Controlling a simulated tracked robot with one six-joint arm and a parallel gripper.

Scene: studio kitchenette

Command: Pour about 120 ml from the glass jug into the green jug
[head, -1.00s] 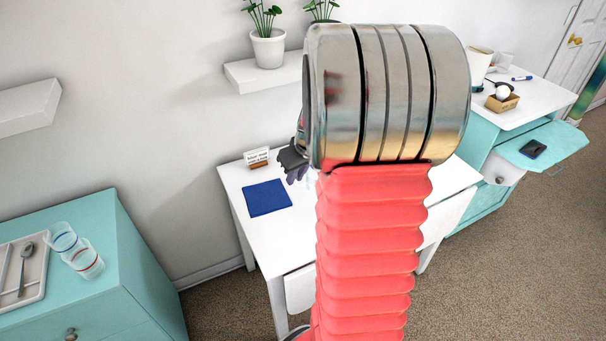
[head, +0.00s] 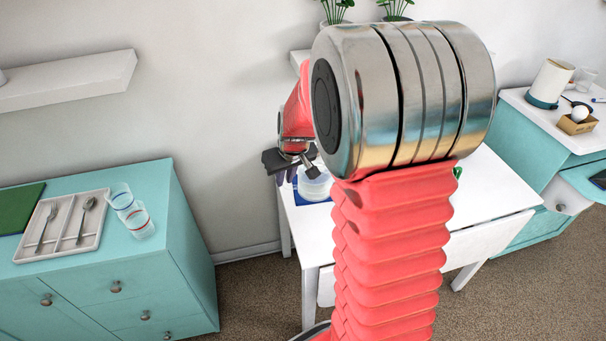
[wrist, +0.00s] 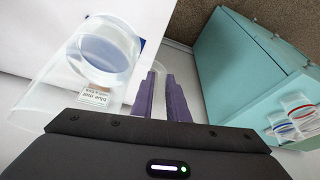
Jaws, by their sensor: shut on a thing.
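The clear glass jug (head: 315,187) is above or on the blue mat (head: 300,203), left of my arm in the head view. It fills the upper left of the wrist view (wrist: 105,50), its round opening toward the camera. My gripper (head: 291,172) is at its left side. In the wrist view the purple fingers (wrist: 162,85) are shut on what looks like its handle. Whether it touches the table is unclear. A small green piece (head: 457,172) shows at the right edge of my arm; whether it is the green jug cannot be told.
The white table (head: 490,205) is partly hidden by my arm; its right part looks bare. A teal cabinet (head: 190,225) at left carries two glasses (head: 131,212) and a cutlery tray (head: 95,205). Another teal cabinet at right holds a white kettle (head: 551,82).

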